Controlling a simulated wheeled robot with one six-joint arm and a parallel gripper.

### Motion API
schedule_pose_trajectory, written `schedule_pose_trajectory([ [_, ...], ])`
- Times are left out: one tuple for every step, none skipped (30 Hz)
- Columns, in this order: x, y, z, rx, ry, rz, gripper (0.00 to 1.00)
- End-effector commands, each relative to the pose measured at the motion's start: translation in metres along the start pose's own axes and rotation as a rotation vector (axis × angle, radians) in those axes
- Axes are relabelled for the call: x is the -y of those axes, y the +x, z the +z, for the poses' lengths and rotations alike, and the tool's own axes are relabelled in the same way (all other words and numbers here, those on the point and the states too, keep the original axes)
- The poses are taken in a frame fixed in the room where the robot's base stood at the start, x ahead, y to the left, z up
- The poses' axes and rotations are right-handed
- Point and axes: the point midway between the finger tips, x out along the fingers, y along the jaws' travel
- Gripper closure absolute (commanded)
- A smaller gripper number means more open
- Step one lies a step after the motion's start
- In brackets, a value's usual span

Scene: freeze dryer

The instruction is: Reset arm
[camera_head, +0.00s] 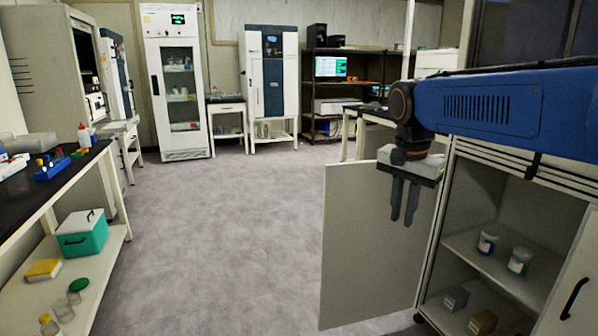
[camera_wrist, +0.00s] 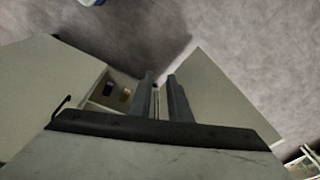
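My gripper (camera_head: 403,217) hangs from my blue arm on the right side of the head view, fingers pointing down. It is in front of the open door (camera_head: 372,245) of a cabinet. In the wrist view the two dark fingers (camera_wrist: 160,77) stand apart with a gap between them, and nothing is held. The open cabinet door (camera_wrist: 215,98) also shows there, to the right of the fingers.
The cabinet (camera_head: 520,215) at the right has jars (camera_head: 487,243) on its shelf and small boxes (camera_head: 482,322) below. A black-topped bench (camera_head: 75,170) runs along the left. A glass-door cabinet (camera_head: 180,85) stands at the back. The middle floor (camera_head: 230,210) is clear.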

Motion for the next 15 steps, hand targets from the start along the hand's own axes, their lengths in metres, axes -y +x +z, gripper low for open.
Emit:
schedule_pose_trajectory([
  [-0.016, 0.002, 0.007, -0.006, -0.038, -0.015, 0.83],
  [-0.024, 0.004, 0.011, -0.010, -0.065, -0.024, 0.83],
  [-0.035, 0.008, 0.016, -0.016, -0.100, -0.036, 0.83],
  [-0.042, 0.011, 0.020, -0.020, -0.127, -0.043, 0.83],
  [-0.050, 0.013, 0.024, -0.026, -0.155, -0.052, 0.83],
  [-0.060, 0.017, 0.030, -0.033, -0.191, -0.062, 0.83],
  [-0.068, 0.020, 0.034, -0.039, -0.218, -0.070, 0.83],
  [-0.076, 0.024, 0.038, -0.045, -0.245, -0.077, 0.83],
  [-0.086, 0.028, 0.044, -0.054, -0.280, -0.087, 0.83],
  [-0.093, 0.032, 0.049, -0.060, -0.307, -0.094, 0.83],
  [-0.100, 0.036, 0.054, -0.067, -0.334, -0.101, 0.83],
  [-0.110, 0.041, 0.060, -0.077, -0.370, -0.110, 0.83],
  [-0.117, 0.046, 0.064, -0.084, -0.396, -0.115, 0.83],
  [-0.123, 0.050, 0.069, -0.094, -0.423, -0.122, 0.83],
  [-0.133, 0.056, 0.075, -0.105, -0.458, -0.129, 0.83],
])
